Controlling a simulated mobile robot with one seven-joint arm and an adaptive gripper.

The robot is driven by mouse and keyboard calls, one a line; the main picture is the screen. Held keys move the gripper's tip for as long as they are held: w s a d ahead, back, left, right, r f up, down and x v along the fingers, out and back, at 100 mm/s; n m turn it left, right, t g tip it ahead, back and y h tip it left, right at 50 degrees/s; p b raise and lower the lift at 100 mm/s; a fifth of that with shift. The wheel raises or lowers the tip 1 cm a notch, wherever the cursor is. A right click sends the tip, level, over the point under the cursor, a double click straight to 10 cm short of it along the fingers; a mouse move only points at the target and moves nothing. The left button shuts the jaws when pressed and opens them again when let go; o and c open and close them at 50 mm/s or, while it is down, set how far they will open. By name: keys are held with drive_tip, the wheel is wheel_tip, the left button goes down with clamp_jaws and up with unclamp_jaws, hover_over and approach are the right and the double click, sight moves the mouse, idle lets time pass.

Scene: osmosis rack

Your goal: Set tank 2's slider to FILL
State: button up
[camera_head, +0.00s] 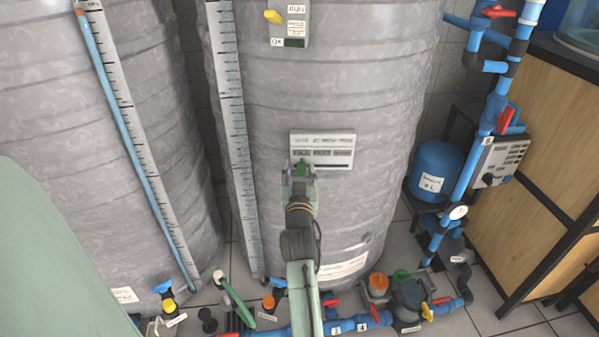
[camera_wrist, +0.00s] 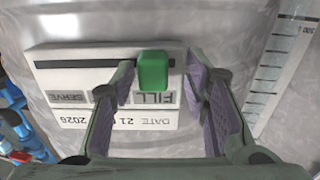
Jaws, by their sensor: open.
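The white slider plate (camera_head: 330,140) is on the front of the grey tank (camera_head: 390,90). In the wrist view the plate (camera_wrist: 90,55) appears upside down, with a dark horizontal slot (camera_wrist: 85,63) and the labels SERVE and FILL. The green slider knob (camera_wrist: 152,72) sits towards the right end of the slot, at the FILL label (camera_wrist: 150,98); it also shows in the head view (camera_head: 302,167). My gripper (camera_wrist: 159,64) is open, its fingers on either side of the knob, with a gap showing on the right. It also shows at the plate in the head view (camera_head: 301,172).
A level scale (camera_head: 232,120) runs down the tank left of the plate. A panel with a yellow knob (camera_head: 273,17) is above. Blue pipes and valves (camera_head: 350,323) run along the floor below. A blue vessel (camera_head: 435,170) stands to the right.

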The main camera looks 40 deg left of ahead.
drive_tip(key=shift+d, duration=0.1)
drive_tip(key=v, duration=1.2)
